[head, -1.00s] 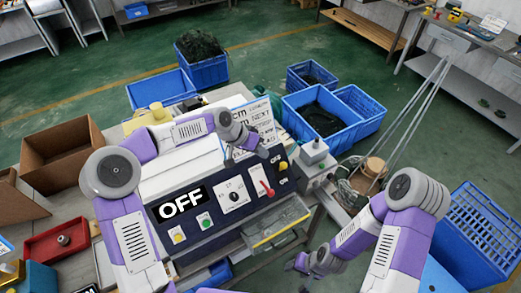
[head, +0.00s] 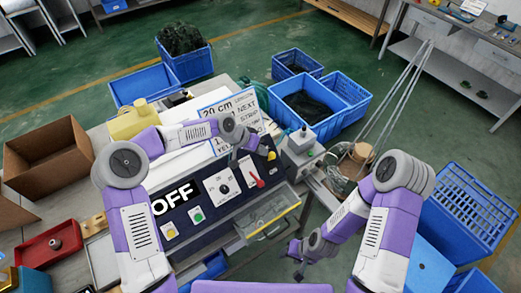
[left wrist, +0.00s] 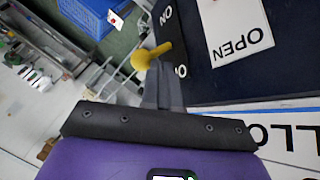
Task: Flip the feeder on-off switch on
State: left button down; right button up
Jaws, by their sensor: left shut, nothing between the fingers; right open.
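The feeder switch is a yellow-knobbed lever (head: 271,156) at the upper right end of the dark control panel (head: 237,194). In the left wrist view its yellow knob (left wrist: 141,60) sticks out on a stem between two labels; the upper one reads ON, and the other is partly hidden by my fingers. My left gripper (head: 260,149) is shut and empty. Its fingertips (left wrist: 164,66) are right beside the switch stem; I cannot tell whether they touch. My right gripper (head: 297,268) is open, low in front of the machine, away from the panel.
The panel also carries a red lever (head: 256,177), a dial (head: 223,186), a green button (head: 197,214), a yellow button (head: 170,231) and an OFF display (head: 173,197). A clear-fronted tray (head: 268,218) projects below it. Blue crates (head: 345,94) stand on the floor behind.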

aim_at(271, 157)
pick_arm(q)
jog(key=shift+s+d+b, duration=0.15)
jog(key=shift+s+b, duration=0.05)
jog(key=shift+b, duration=0.35)
jog(key=shift+s+d+f+m+t+y+b, duration=0.1)
jog(key=shift+s+d+m+t+y+b, duration=0.3)
jog(key=shift+b, duration=0.6)
jog(key=s+t+y+b, duration=0.1)
jog(key=b, duration=0.5)
jog(key=s+d+f+m+t+y+b, duration=0.1)
jog(key=t+b, duration=0.1)
jog(key=b, duration=0.5)
jog(key=s+d+m+t+y+b, duration=0.1)
jog(key=t+b, duration=0.1)
jog(key=b, duration=0.5)
jog(key=shift+s+f, duration=0.1)
jog(key=shift+f, duration=0.05)
jog(key=shift+w+a+f, duration=0.1)
jog(key=shift+w+a, duration=0.3)
jog(key=shift+w, duration=0.25)
jog(key=shift+s, duration=0.1)
